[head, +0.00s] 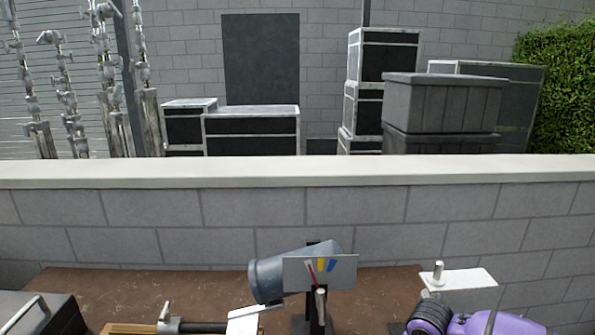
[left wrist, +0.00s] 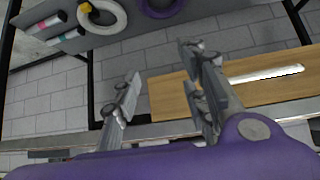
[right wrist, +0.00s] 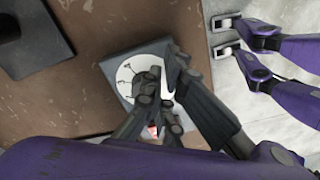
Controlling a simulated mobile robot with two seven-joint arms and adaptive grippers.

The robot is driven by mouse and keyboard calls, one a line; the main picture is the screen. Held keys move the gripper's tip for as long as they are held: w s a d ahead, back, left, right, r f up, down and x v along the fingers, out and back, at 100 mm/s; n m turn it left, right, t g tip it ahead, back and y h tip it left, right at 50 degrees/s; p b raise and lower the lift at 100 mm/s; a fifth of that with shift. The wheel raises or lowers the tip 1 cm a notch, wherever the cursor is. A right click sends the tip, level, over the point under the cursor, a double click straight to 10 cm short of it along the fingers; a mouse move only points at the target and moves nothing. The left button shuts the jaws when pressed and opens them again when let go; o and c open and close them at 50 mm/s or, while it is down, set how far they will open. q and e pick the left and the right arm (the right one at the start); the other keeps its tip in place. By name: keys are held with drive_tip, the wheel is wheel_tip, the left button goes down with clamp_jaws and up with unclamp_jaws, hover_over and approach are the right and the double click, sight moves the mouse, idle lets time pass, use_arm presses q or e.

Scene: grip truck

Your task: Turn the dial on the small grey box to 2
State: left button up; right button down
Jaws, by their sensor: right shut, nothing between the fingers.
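The small grey box (right wrist: 116,72) lies on the brown tabletop in the right wrist view. Its top carries a round white dial face (right wrist: 126,72) with dark marks. My right gripper (right wrist: 155,85) is shut and empty. Its fingers overlap the dial face in the picture and hide its middle and the knob; I cannot tell whether they touch it. A small red patch (right wrist: 152,130) shows beside the fingers. I cannot read the dial's setting. My left gripper (left wrist: 160,72) is open and empty, away from the box.
On the brown table (head: 160,290) in the head view, a blue-grey cylinder (head: 275,275) with a marked plate (head: 345,268) stands on a dark post. A pale plate (head: 465,280) is at right. A low block wall (head: 300,215) runs behind. A wooden board (left wrist: 260,88) is near my left gripper.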

drive_tip(key=shift+s+d, duration=0.15)
drive_tip(key=shift+s, duration=0.1)
drive_tip(key=shift+r, duration=3)
